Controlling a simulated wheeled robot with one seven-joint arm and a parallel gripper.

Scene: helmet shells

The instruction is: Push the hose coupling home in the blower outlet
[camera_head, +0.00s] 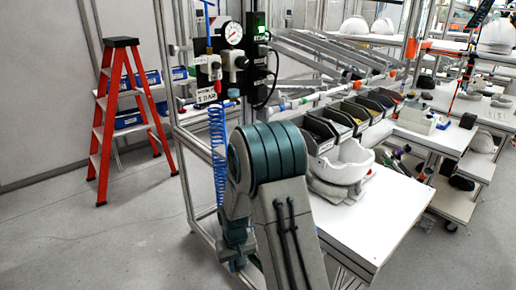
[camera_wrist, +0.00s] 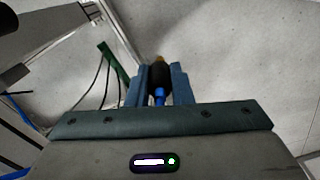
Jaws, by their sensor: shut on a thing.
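In the wrist view my gripper (camera_wrist: 160,68) is shut on the hose coupling (camera_wrist: 157,76), a dark cylinder with a brass-coloured tip pointing away from the palm. A short piece of blue hose (camera_wrist: 160,96) shows at its near end, between the fingers. Bare grey floor lies beyond the tip, and the coupling touches nothing there that I can see. In the head view my arm hides the fingers and the coupling. A blue coiled hose (camera_head: 217,150) hangs from the air panel with a round gauge (camera_head: 233,33). I cannot make out the blower outlet in either view.
A white workbench (camera_head: 375,225) with a white helmet shell (camera_head: 345,162) and dark bins (camera_head: 345,117) stands right of my arm. A red stepladder (camera_head: 122,110) stands at the left. A green bar (camera_wrist: 113,63) and thin cables are left of my fingers.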

